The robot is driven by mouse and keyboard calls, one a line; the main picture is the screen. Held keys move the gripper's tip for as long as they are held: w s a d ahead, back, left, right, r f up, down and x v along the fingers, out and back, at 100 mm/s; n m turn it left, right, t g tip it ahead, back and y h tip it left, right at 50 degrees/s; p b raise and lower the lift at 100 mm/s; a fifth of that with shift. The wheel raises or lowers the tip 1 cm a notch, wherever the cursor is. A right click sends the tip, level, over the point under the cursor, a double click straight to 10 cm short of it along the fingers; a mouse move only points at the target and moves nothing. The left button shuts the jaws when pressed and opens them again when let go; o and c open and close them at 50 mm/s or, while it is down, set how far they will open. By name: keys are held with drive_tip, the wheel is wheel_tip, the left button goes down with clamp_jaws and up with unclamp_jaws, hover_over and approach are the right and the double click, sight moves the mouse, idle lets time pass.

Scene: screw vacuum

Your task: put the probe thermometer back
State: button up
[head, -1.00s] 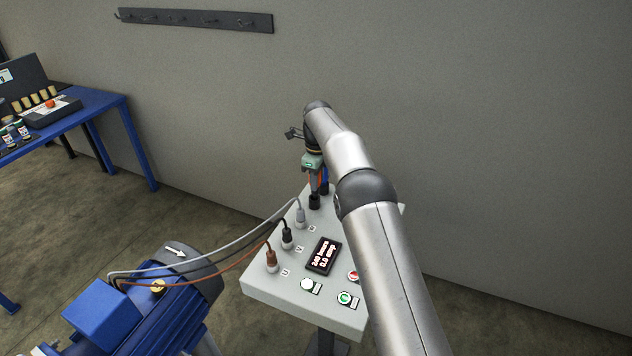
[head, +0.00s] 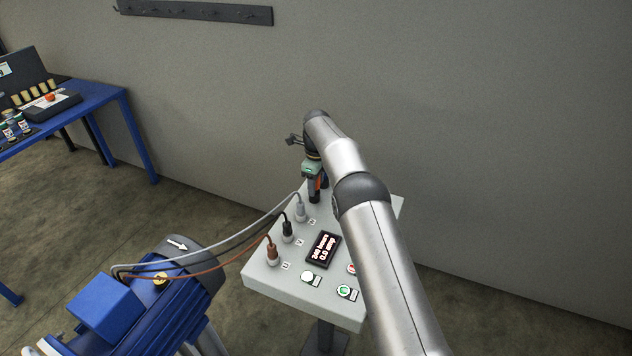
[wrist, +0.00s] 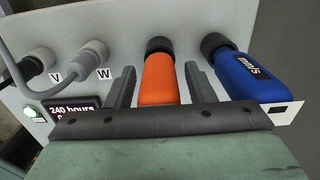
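An orange handle (wrist: 159,80), which I take to be the probe thermometer, stands in a black round socket (wrist: 160,46) on the pale panel. No label shows on it. My gripper (wrist: 160,70) is open around this handle, one dark finger on each side, with a small gap on both sides. In the head view my gripper (head: 316,186) is over the panel's far part, with a bit of the orange handle (head: 317,184) visible. The lower end of the tool is hidden in the socket.
Cable plugs (head: 287,230) and a display (head: 323,250) are on the panel (head: 355,312). A blue motor (head: 155,315) stands left, a blue bench (head: 90,110) farther back.

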wheel_tip(320, 180, up, 12)
drive_tip(key=shift+f, duration=0.25)
drive_tip(key=shift+d+r, duration=0.15)
drive_tip(key=shift+r, duration=0.4)
drive_tip(key=s+d+r+n, duration=0.45)
drive_tip(key=d+r, duration=0.25)
drive_tip(key=r, duration=0.2)
drive_tip(key=s+d+r+n, duration=0.5)
drive_tip(key=s+d+n, duration=0.15)
drive_tip(key=s, duration=0.55)
drive_tip(key=s+d+f+n, duration=0.2)
drive_tip(key=s+f+n, duration=0.1)
drive_tip(key=s, duration=0.7)
drive_tip(key=s+d+f+n+t, duration=0.1)
drive_tip(key=s+n, duration=0.3)
drive_tip(key=s, duration=0.7)
drive_tip(key=s+d+f+n, duration=0.3)
drive_tip(key=s+d+f, duration=0.1)
drive_tip(key=s, duration=0.6)
drive_tip(key=shift+s+f+n, duration=0.25)
drive_tip(key=shift+f+n, duration=0.1)
drive_tip(key=shift+n, duration=0.05)
